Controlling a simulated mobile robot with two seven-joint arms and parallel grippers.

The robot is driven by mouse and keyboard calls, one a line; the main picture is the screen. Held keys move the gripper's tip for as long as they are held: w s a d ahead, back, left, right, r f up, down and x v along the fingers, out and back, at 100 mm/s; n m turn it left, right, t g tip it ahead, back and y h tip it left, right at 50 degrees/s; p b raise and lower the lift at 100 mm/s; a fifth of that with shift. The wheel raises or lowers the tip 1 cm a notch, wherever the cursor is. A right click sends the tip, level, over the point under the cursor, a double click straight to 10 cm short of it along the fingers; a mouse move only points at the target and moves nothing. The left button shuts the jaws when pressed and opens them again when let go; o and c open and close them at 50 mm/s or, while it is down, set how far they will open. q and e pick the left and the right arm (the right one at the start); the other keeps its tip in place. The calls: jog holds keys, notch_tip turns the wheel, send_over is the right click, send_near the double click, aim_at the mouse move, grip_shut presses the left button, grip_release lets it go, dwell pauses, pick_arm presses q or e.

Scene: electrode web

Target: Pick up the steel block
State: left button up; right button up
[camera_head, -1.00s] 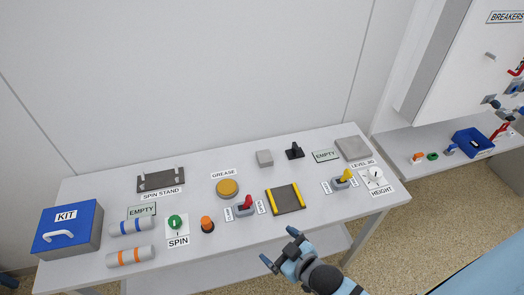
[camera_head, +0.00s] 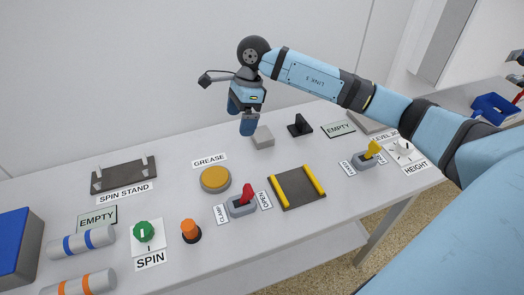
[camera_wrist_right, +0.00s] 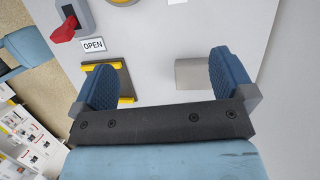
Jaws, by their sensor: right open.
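The steel block (camera_head: 262,137) is a small grey block lying on the table behind the yellow-edged dark plate. My right gripper (camera_head: 241,114) hangs above the table just left of the block in the head view, its fingers pointing down. It is open and holds nothing. In the right wrist view the block (camera_wrist_right: 192,73) lies beyond the spread fingers of the gripper (camera_wrist_right: 164,76), near the right finger, which hides part of it. My left gripper is out of view.
The dark plate with yellow strips (camera_head: 296,187), red lever switch (camera_head: 243,201) and round grease pad (camera_head: 215,179) are in front. Bare table surrounds the block.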

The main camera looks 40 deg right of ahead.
jog(key=w+d+r+h+b, duration=0.1)
jog(key=w+d+r+h, duration=0.1)
jog(key=d+h, duration=0.35)
jog(key=y, duration=0.2)
send_over(262, 133)
jog(key=shift+t, duration=0.3)
jog(key=f, duration=0.3)
jog(key=f+b, duration=0.1)
jog(key=f, duration=0.3)
jog(key=shift+w+a+f, duration=0.15)
jog(key=shift+a, duration=0.05)
jog(key=shift+s+d+f+b, duration=0.1)
jog(key=shift+f+b, duration=0.1)
jog(key=shift+f, duration=1.4)
jog(key=shift+s+d+f+b, duration=0.1)
jog(key=shift+f+b, duration=0.05)
jog(key=shift+f, duration=1.4)
jog(key=shift+r, duration=0.1)
jog(key=c, duration=1.1)
